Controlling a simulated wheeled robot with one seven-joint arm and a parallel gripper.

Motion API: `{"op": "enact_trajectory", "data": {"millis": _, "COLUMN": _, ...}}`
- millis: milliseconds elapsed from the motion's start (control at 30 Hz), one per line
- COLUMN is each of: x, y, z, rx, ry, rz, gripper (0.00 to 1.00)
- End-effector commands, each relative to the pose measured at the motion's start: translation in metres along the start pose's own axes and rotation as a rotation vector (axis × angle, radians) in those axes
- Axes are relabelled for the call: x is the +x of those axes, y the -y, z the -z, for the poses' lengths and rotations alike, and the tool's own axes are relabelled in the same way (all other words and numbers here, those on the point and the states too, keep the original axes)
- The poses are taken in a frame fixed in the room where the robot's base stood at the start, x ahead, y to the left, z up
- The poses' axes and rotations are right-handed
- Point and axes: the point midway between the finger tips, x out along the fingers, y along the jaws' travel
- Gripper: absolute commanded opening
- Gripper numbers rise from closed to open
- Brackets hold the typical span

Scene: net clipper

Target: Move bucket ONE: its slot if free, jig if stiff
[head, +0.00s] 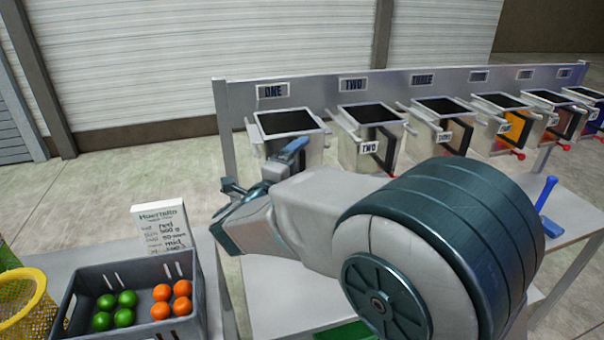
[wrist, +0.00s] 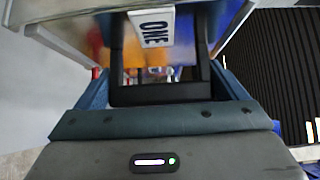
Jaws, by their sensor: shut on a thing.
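Bucket ONE (head: 315,148) is a metal, open-topped bucket at the left end of the row, under the ONE sign (head: 272,91). It looks upright among the rack's rails. In the wrist view its ONE label (wrist: 153,27) is close above a black handle (wrist: 160,95). My gripper (head: 264,168) is at the bucket's front, shut on this handle; its fingers flank the handle in the wrist view (wrist: 165,92). My gripper hides the bucket's lower front in the head view. I cannot tell whether the bucket moves freely, and I cannot identify a jig.
Bucket TWO (head: 372,135), bucket THREE (head: 440,125) and several more stand to the right, some with red-tipped levers. A grey crate (head: 88,334) holds green and orange balls. A written card (head: 161,228), yellow basket (head: 22,300) and blue-handled tool (head: 547,192) also show.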

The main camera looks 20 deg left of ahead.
Motion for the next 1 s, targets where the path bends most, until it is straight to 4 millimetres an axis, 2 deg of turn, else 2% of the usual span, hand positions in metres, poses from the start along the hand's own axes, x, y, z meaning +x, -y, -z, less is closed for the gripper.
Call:
{"op": "enact_trajectory", "data": {"millis": 600, "x": 0.028, "y": 0.002, "z": -0.026, "rx": 0.004, "ry": -0.001, "rz": 0.003, "gripper": 0.45}}
{"op": "enact_trajectory", "data": {"millis": 1000, "x": 0.032, "y": 0.002, "z": -0.031, "rx": 0.003, "ry": 0.0, "rz": 0.003, "gripper": 0.45}}
